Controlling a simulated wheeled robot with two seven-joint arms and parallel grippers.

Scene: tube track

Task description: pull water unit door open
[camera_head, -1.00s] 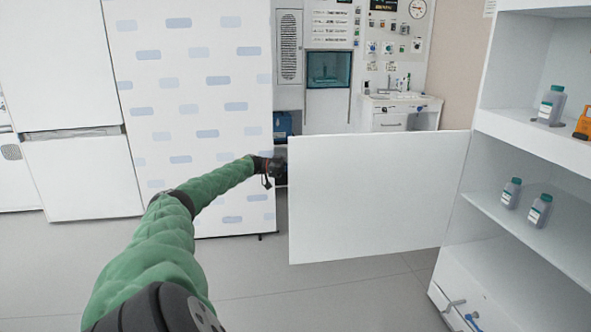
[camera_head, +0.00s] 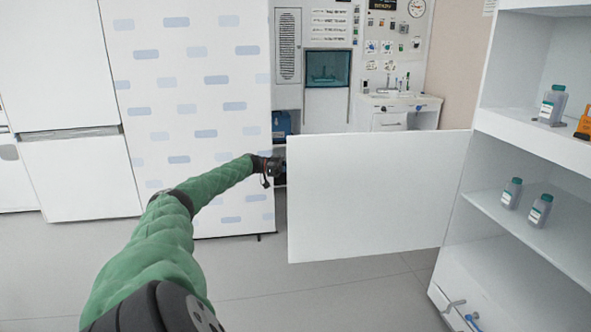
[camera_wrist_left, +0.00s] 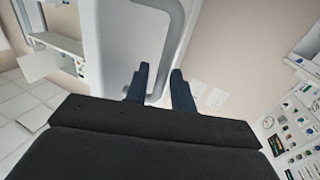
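A large white door panel (camera_head: 370,200) stands swung out from the white unit on the right. My green-sleeved left arm reaches forward to the panel's left edge. My left gripper (camera_head: 275,167) is beside that edge, its fingertips hidden behind the panel. My right gripper is not in view.
White shelves (camera_head: 540,215) with several bottles stand at the right. A tall white patterned panel (camera_head: 190,110) stands to the left of the door. Behind are a counter (camera_head: 400,105) and wall instruments. Grey floor (camera_head: 330,300) is clear in front.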

